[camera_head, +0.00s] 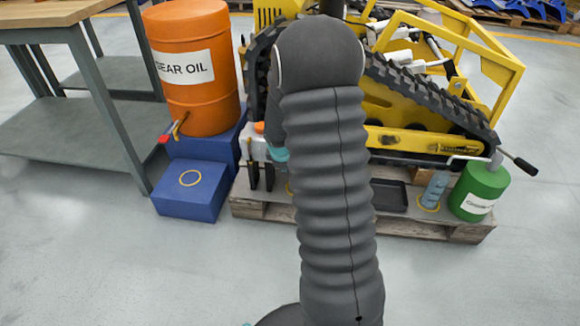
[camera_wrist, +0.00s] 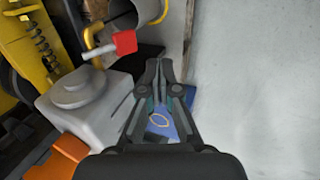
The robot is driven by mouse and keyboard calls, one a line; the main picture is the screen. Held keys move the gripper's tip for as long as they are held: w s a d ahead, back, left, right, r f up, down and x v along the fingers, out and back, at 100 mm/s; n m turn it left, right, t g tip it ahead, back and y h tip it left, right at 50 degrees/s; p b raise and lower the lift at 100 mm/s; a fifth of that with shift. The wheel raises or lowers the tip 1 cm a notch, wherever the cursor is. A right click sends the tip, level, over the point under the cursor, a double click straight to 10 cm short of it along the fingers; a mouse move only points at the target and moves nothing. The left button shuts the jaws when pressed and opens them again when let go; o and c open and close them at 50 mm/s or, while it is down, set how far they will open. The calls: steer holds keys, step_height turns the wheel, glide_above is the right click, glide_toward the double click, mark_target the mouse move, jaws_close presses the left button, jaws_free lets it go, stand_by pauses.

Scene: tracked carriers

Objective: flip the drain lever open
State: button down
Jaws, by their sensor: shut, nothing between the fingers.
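A lever with a red grip (camera_wrist: 124,42) on a pale rod shows at the upper left of the wrist view, next to a yellow bent pipe and a grey pipe. It lies beyond a grey housing (camera_wrist: 85,100). My gripper (camera_wrist: 160,68) is shut and empty. Its fingertips are right of and below the red grip in the picture, apart from it; the depth gap is unclear. In the head view my arm hides this lever and most of the gripper. An orange gear oil drum (camera_head: 195,95) there has its own red-handled tap (camera_head: 165,138).
A blue step (camera_head: 190,188) with a yellow ring stands below the drum. A green can (camera_head: 480,185) and a black tray (camera_head: 388,196) are on the right. A workbench (camera_head: 85,65) stands left. The front floor is clear.

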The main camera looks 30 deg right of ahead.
steer(key=s+a+r, duration=0.3)
steer(key=s+r, duration=0.1)
steer(key=s, duration=0.1)
steer(key=shift+s+a, duration=0.4)
steer(key=shift+r, duration=0.1)
steer(key=s+a+r+m+g, duration=0.2)
steer(key=s+m+g, duration=0.1)
steer(key=s+m, duration=0.45)
steer(key=s+a+r+m+t+y+p, duration=0.1)
steer(key=s+a+r, duration=0.3)
steer(key=r, duration=0.4)
steer(key=s+a+r+m+t+p, duration=0.1)
steer(key=s+a+r+t+p, duration=0.1)
steer(key=s+r, duration=0.5)
steer(key=s+a+r+m+t+y+p, duration=0.1)
steer(key=s+a+r+p, duration=0.3)
steer(key=r, duration=0.7)
steer(key=shift+s+a+t+y, duration=0.3)
steer(key=shift+s+a+t, duration=0.3)
steer(key=shift+a, duration=0.3)
